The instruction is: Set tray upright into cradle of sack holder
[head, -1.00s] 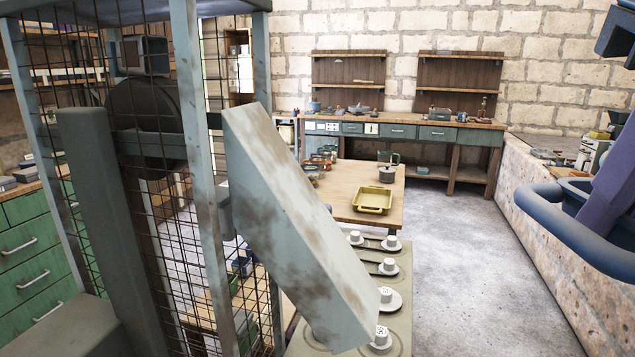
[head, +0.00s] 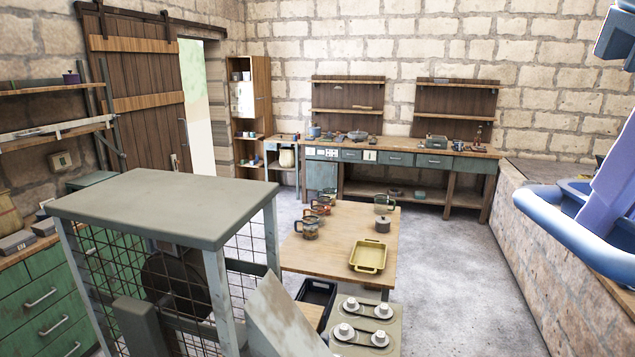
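A yellow tray (head: 369,256) with raised rims lies flat on the wooden table. A dark open tray or bin (head: 316,293) sits lower, by the table's front left corner. A pale sack-like thing (head: 287,157) is in a small stand (head: 283,142) at the back wall; I cannot tell whether this is the sack holder, and no cradle is clear. At the right edge, a blue rounded rim (head: 565,225) shows close to my purple right-arm part. It is cut off, so I cannot tell whether it is a held tray. My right fingertips are not clear. My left gripper is out of view.
A mesh cage with a flat top (head: 165,205) and a slanted panel (head: 282,325) stands close in front. The wooden table (head: 325,250) also carries several jars. A stone ledge (head: 560,260) runs along the right. The grey floor between table and ledge is open.

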